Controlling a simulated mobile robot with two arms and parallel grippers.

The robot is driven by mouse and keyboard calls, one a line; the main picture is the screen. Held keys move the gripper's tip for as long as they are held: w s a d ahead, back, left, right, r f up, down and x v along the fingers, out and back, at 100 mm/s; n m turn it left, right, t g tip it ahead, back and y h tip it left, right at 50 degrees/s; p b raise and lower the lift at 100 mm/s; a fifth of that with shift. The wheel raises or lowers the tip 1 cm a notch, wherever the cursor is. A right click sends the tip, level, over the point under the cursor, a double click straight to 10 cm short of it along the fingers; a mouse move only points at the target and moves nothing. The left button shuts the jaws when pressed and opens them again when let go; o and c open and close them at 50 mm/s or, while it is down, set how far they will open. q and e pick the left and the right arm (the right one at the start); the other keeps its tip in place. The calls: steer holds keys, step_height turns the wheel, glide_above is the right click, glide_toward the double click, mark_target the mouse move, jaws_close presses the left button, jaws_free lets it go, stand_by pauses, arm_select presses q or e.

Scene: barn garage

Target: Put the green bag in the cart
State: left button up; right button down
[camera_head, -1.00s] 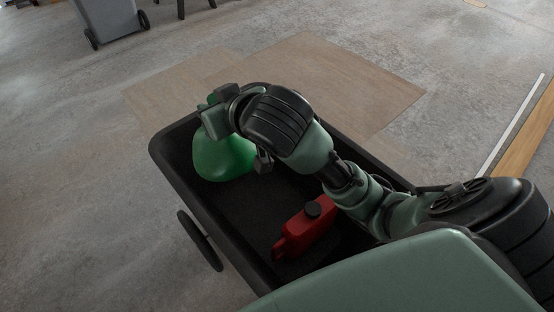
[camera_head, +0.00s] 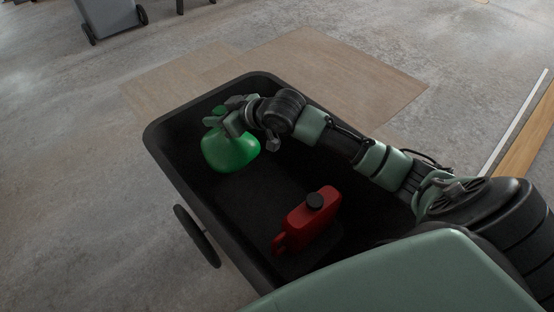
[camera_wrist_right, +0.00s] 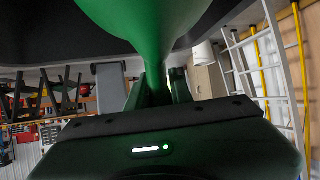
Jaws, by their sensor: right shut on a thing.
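The green bag (camera_head: 229,152) hangs in my right gripper (camera_head: 222,117) over the far left part of the black cart (camera_head: 160,150). My right gripper is shut on the narrow top of the bag. In the right wrist view the green bag (camera_wrist_right: 150,25) fills the upper middle, its neck running down between the fingers (camera_wrist_right: 160,88). In the head view the bag shows inside the cart's outline; whether it touches the cart floor I cannot tell. My left gripper is not in view.
A red canister (camera_head: 307,220) with a black cap lies in the near part of the cart. A cart wheel (camera_head: 197,236) shows at the left. A grey bin (camera_head: 108,17) stands at the back left. The cart floor between bag and canister is clear.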

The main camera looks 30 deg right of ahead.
steer(key=w+d+f, duration=0.1)
steer(key=d+f, duration=0.3)
steer(key=w+d+f, duration=0.1)
steer(key=d+f, duration=0.1)
steer(key=d, duration=0.1)
steer(key=shift+w+d, duration=0.1)
steer(key=shift+w, duration=0.2)
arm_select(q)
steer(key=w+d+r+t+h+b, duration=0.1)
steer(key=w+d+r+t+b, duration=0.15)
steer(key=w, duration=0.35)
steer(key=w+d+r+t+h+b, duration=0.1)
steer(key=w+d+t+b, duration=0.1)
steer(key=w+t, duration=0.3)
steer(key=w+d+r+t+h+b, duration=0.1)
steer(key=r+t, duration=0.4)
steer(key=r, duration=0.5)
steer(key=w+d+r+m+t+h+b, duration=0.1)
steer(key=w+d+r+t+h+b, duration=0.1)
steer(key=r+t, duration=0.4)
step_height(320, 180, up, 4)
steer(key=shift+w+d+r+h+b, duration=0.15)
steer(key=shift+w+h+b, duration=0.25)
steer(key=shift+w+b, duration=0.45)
arm_select(e)
step_height(320, 180, down, 20)
steer(key=shift+d, duration=0.15)
